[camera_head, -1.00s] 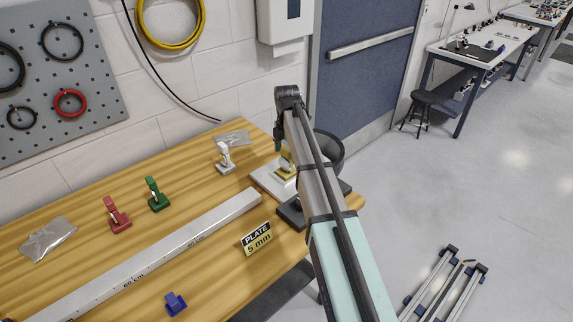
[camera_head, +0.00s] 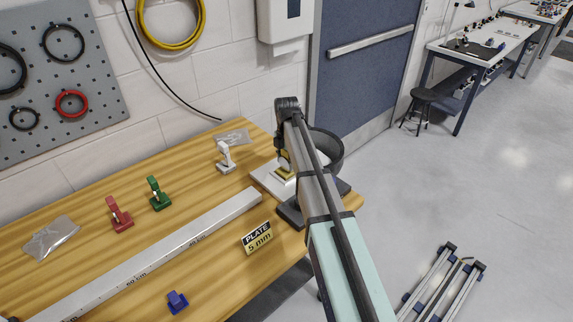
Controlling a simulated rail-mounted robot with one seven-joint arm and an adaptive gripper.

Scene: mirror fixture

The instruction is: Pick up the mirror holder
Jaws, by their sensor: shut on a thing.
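A gold holder (camera_head: 284,171) stands on a pale plate (camera_head: 262,177) at the right end of the wooden bench. It is partly hidden by my arm; I take it to be the mirror holder. My gripper (camera_head: 281,152) reaches down over it and is shut on it, though the fingertips are small and partly covered. The holder appears to be still at the plate; I cannot tell whether it touches it. Other small holders stand on the bench: white (camera_head: 225,158), green (camera_head: 158,195), red (camera_head: 119,215) and blue (camera_head: 177,302).
A long metal ruler bar (camera_head: 150,258) lies across the bench. A "PLATE 5 mm" sign (camera_head: 257,238) stands near the front edge. A dark round bin (camera_head: 331,152) is behind my arm. Clear bags (camera_head: 52,237) lie at the left and back.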

